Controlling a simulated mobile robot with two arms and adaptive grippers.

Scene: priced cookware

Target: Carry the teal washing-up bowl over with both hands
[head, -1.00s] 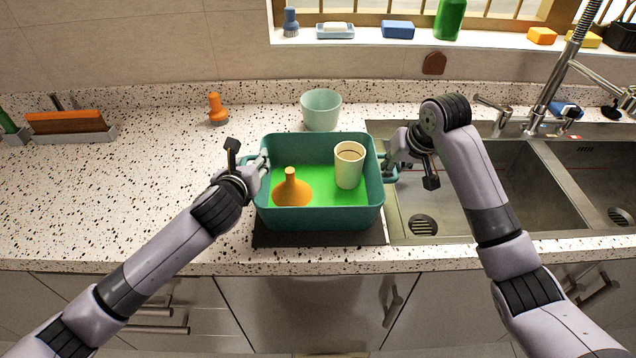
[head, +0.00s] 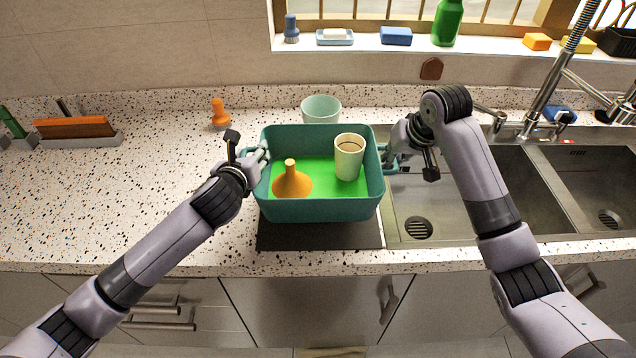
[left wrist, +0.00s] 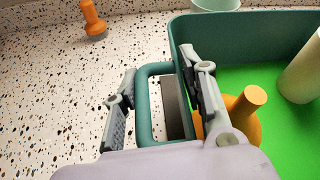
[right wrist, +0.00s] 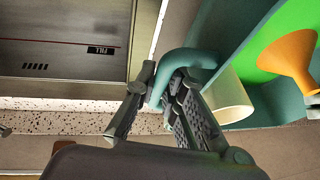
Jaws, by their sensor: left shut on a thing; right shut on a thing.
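The teal washing-up bowl (head: 320,209) is held level, apparently just above a dark grey mat (head: 320,237) on the counter. My left gripper (head: 260,156) is shut on its left handle, and that handle (left wrist: 146,118) shows between the fingers in the left wrist view. My right gripper (head: 390,160) is shut on the right handle, which also shows in the right wrist view (right wrist: 185,62). Inside, on a bright green bottom, an orange funnel (head: 291,182) and a cream cup (head: 348,160) both stand upright.
A pale green bowl (head: 321,109) stands close behind. An orange-handled brush (head: 219,115) and a rack with a brown board (head: 75,128) are to the left, with free speckled counter between. A steel sink (head: 460,200) with a tap (head: 545,100) lies right.

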